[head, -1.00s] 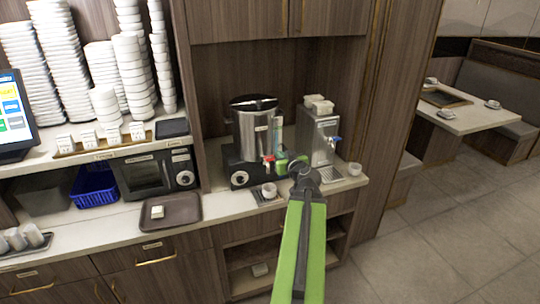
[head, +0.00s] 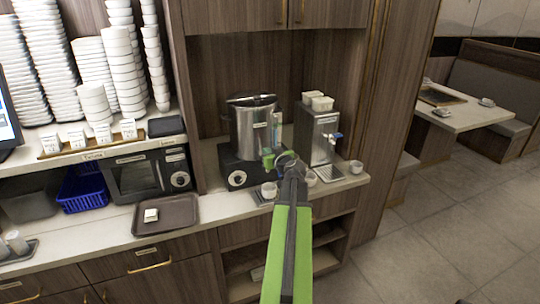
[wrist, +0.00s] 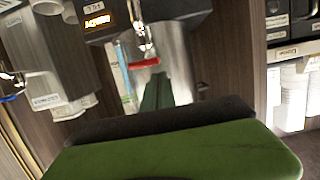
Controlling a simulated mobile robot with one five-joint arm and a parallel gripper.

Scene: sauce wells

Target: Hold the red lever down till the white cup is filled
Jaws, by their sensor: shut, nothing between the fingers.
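The white cup (head: 269,190) stands upright on a small drip tray (head: 258,199) below the front of the steel urn (head: 250,125). I cannot see how full it is. My gripper (head: 270,160) is shut and empty, in front of the urn's tap area above the cup. In the head view the lever is hidden by my gripper. I cannot tell whether the fingers touch it.
A steel dispenser (head: 316,135) with a blue-handled tap stands right of the urn, with another white cup (head: 355,167) beside it. A brown tray (head: 166,214) and a microwave (head: 140,176) are left. The counter front between them is clear.

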